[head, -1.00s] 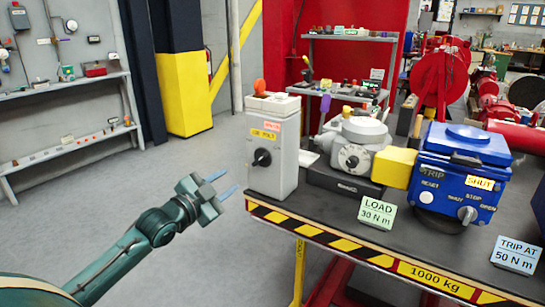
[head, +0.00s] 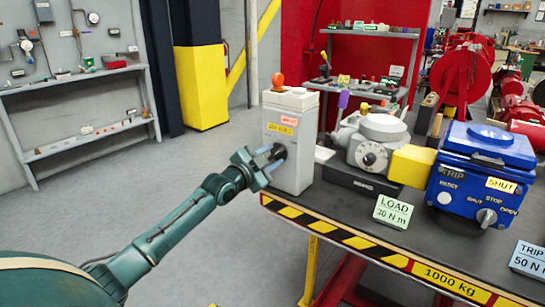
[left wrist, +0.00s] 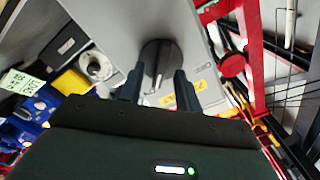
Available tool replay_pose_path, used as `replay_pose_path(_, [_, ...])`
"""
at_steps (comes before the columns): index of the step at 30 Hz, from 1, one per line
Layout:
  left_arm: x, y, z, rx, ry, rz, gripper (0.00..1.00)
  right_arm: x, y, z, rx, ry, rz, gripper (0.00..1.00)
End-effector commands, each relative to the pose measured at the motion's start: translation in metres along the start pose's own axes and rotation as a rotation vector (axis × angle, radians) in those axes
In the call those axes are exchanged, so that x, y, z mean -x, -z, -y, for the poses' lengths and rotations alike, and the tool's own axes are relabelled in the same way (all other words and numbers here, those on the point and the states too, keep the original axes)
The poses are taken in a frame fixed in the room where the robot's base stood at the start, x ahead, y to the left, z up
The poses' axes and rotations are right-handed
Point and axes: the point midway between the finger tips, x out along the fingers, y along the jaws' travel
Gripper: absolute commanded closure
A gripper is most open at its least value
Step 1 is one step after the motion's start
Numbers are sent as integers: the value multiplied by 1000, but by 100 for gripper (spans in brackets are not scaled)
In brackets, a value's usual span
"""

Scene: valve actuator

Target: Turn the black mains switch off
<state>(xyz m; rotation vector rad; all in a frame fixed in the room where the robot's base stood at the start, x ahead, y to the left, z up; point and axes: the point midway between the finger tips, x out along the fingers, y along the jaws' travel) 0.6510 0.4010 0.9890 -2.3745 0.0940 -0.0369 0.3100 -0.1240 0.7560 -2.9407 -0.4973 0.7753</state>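The black mains switch (head: 281,151) is a round rotary knob on the front of the grey box (head: 302,158) at the table's left end. In the head view my left gripper (head: 273,160) is at the knob and partly hides it. In the left wrist view the knob (left wrist: 158,60) shows ahead of the left gripper (left wrist: 160,82), its raised grip lying between the two dark fingertips. The fingers are apart, with a gap visible around the grip, so I see no clamping. My right gripper is in neither view.
Right of the box stand a grey actuator (head: 372,150), a yellow block (head: 412,165) and a blue unit (head: 480,175). A LOAD card (head: 393,212) stands near the striped table edge (head: 340,232). The floor left of the table is clear.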

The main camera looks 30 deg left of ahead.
Motion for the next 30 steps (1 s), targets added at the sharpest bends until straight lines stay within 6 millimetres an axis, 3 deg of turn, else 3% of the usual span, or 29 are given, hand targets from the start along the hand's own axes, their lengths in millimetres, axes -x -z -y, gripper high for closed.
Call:
replay_pose_path(14, [-11,0,0,-1,0,-1,67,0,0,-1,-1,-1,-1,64])
replay_pose_path(26, [-10,0,0,-1,0,0,100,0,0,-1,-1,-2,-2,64])
replay_pose_path(30, [-10,0,0,-1,0,0,100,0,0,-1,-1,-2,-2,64])
